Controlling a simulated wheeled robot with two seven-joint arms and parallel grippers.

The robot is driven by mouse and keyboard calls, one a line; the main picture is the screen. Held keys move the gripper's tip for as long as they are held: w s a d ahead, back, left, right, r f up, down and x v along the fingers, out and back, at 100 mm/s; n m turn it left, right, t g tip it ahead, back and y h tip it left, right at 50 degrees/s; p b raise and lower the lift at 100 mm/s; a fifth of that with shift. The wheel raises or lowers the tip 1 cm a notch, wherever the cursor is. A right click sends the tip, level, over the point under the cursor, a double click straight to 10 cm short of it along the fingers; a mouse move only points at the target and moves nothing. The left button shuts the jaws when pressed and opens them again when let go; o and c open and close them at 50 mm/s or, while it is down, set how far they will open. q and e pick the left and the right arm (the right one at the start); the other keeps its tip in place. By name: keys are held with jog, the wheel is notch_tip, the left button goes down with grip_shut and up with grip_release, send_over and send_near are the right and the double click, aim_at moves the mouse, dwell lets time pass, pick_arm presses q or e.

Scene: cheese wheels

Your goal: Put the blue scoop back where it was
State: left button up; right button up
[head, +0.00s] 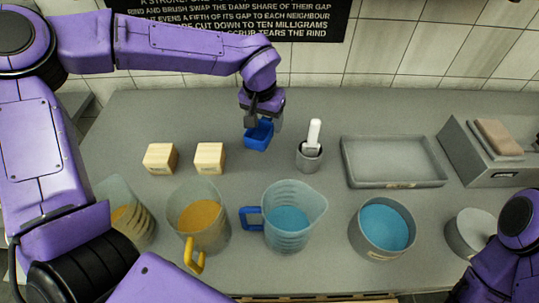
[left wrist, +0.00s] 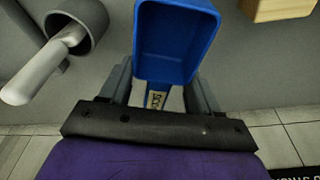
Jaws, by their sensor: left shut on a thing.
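The blue scoop (head: 258,136) is in my left gripper (head: 263,118), towards the back of the grey counter, between a wooden block and the grey cup. My left gripper is shut on it. In the left wrist view the scoop (left wrist: 176,45) shows its open bowl, and its labelled handle runs between the fingers of my left gripper (left wrist: 158,92). I cannot tell whether the scoop touches the counter. Part of my right arm shows at the lower right, but its gripper is out of view.
Two wooden blocks (head: 209,158) (head: 160,158) stand left of the scoop. A grey cup (head: 309,158) holds a white-handled tool (head: 314,132) on its right. Jugs with yellow (head: 200,222) and blue (head: 288,228) contents stand in front. A grey tray (head: 395,181) lies at right.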

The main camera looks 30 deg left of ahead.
aim_at(266, 153)
pick_arm(q)
notch_tip(266, 153, down, 10)
jog(key=shift+r, duration=0.1)
jog(key=shift+s, duration=0.15)
jog(key=shift+p, duration=0.3)
jog(key=o, duration=1.1)
jog(key=shift+c, duration=0.2)
jog(key=r, duration=0.4)
jog(key=s+r, duration=0.1)
jog(key=r, duration=0.3)
jog(key=s+r, duration=0.1)
jog(key=r, duration=0.3)
jog(key=shift+s, duration=0.15)
